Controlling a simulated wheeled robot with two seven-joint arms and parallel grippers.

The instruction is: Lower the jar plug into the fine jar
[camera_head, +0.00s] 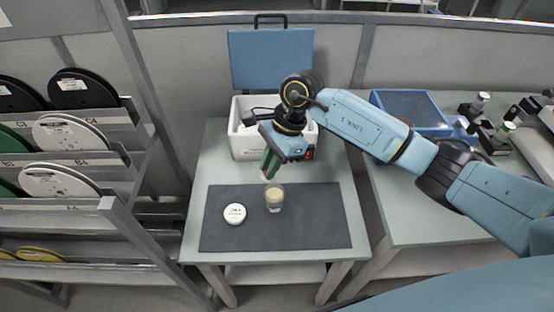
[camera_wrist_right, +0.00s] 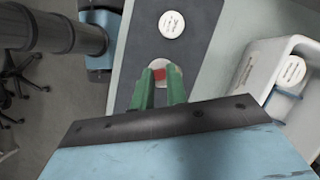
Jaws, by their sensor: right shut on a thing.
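A small clear glass jar (camera_head: 275,199) with pale contents stands upright on the dark mat in the head view. My right gripper (camera_head: 267,171) is above and just behind it, green fingers pointing down. In the right wrist view the fingers (camera_wrist_right: 163,84) are shut on a small red piece, which I take for the jar plug (camera_wrist_right: 159,74). A pale round shape (camera_wrist_right: 167,69) shows around and beyond the fingertips, largely hidden by them. I cannot tell whether plug and jar touch. My left gripper is not in view.
A white labelled lid (camera_head: 234,213) lies on the mat (camera_head: 320,225), left of the jar. A white bin (camera_head: 241,138) stands behind; the wrist view shows a white-lidded container (camera_wrist_right: 288,82) inside it. A reel rack (camera_head: 75,160) is at left, a blue tray (camera_head: 410,108) at right.

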